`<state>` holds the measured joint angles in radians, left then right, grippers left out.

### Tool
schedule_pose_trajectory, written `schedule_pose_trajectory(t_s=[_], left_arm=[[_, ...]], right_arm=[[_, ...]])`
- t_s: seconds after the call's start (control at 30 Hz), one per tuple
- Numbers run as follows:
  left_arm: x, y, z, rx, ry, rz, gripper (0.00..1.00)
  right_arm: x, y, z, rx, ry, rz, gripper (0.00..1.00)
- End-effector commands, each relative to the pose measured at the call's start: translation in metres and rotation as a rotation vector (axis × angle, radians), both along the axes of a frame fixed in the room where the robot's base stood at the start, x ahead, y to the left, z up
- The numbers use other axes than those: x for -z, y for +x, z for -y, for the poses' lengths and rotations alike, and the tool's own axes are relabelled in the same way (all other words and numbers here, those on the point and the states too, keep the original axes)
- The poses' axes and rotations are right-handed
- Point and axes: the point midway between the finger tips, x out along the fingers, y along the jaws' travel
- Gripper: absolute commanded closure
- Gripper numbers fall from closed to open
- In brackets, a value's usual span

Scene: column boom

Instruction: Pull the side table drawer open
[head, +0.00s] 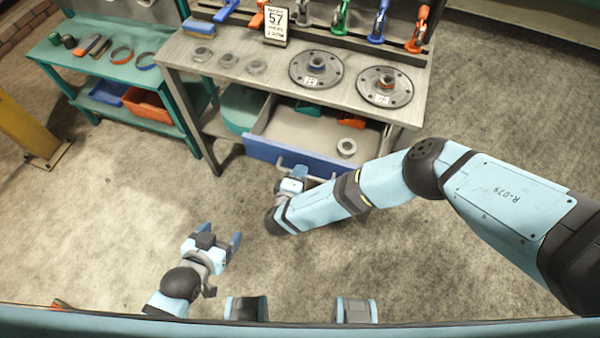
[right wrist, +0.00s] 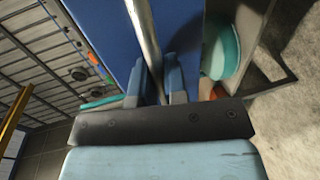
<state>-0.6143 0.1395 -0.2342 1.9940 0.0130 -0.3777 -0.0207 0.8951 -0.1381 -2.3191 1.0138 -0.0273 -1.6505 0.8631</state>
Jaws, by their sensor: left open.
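The side table's drawer (head: 305,125) stands well out from under the grey worktop, with its inside in view. Its blue front (head: 262,150) also fills the upper middle of the right wrist view (right wrist: 98,25). A pale metal bar handle (right wrist: 143,30) runs along that front. My right gripper (head: 292,181) is at the handle, its two blue fingers (right wrist: 157,78) on either side of the bar and close against it. My left gripper (head: 212,240) is open and empty over the floor, apart from the drawer.
The worktop (head: 270,85) carries two flanged discs, several rings and a number card (head: 276,24). A grey ring (head: 346,147) and coloured tools lie in the drawer. A green bench (head: 100,60) stands left, with a yellow post (head: 25,125) beyond. Floor in front is clear.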

Motion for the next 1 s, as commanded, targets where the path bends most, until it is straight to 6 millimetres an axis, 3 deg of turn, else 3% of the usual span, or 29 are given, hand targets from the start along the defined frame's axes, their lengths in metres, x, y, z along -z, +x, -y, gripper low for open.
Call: schedule_pose_trajectory(t_s=[0.17,0.5,1.0], left_arm=[[0.0,0.0,0.0,0.0,0.0,0.0,0.27],[-0.002,0.0,0.0,0.001,-0.001,0.0,0.27],[-0.003,0.0,0.0,0.001,0.0,-0.001,0.27]], right_arm=[[0.001,-0.003,-0.002,-0.001,0.004,-0.005,1.0],[0.004,-0.028,-0.017,-0.016,0.023,-0.022,1.0],[0.0,-0.028,-0.012,-0.004,0.005,-0.002,1.0]])
